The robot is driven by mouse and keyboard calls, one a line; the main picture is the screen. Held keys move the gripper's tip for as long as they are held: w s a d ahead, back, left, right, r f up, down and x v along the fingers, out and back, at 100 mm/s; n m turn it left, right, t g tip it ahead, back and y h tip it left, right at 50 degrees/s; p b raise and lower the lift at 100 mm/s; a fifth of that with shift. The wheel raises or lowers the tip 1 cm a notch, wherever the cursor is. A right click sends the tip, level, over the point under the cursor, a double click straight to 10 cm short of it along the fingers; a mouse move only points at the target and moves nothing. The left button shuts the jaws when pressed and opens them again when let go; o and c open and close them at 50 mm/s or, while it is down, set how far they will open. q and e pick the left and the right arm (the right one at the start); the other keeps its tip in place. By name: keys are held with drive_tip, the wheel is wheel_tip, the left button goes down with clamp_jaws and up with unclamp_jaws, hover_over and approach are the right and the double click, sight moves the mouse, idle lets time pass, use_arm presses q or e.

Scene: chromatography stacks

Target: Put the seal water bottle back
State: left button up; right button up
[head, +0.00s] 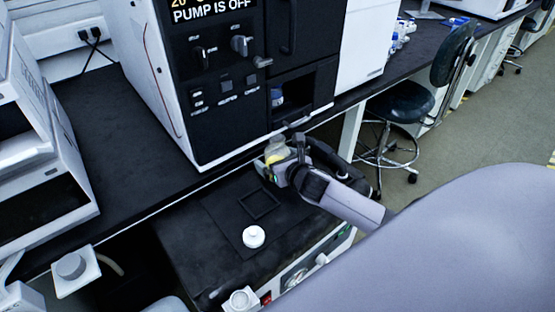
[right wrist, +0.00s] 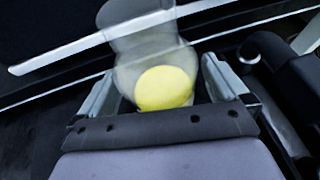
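My right gripper (head: 278,160) is shut on a clear bottle, which I take to be the seal water bottle (head: 275,148), with yellow in its lower part. It is held raised in front of the instrument, above the back of the low dark surface. In the right wrist view the see-through bottle (right wrist: 143,50) stands between the two fingers (right wrist: 158,88), its yellow part (right wrist: 164,88) nearest the palm. A round white cap (head: 253,237) lies on the low dark surface, near a thin black square frame (head: 260,204). My left gripper is not in view.
The instrument (head: 215,120) has an open recess (head: 310,90) with a small blue-and-white item (head: 277,97) inside. The bench edge runs between instrument and low surface. A stool (head: 400,105) stands at right. The low surface is mostly clear.

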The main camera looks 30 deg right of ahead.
drive_tip(key=shift+r, duration=0.15)
drive_tip(key=shift+s+r, duration=0.25)
drive_tip(key=shift+s, duration=0.25)
drive_tip(key=p+v, duration=0.1)
drive_tip(key=v, duration=1)
drive_tip(key=shift+p, duration=0.4)
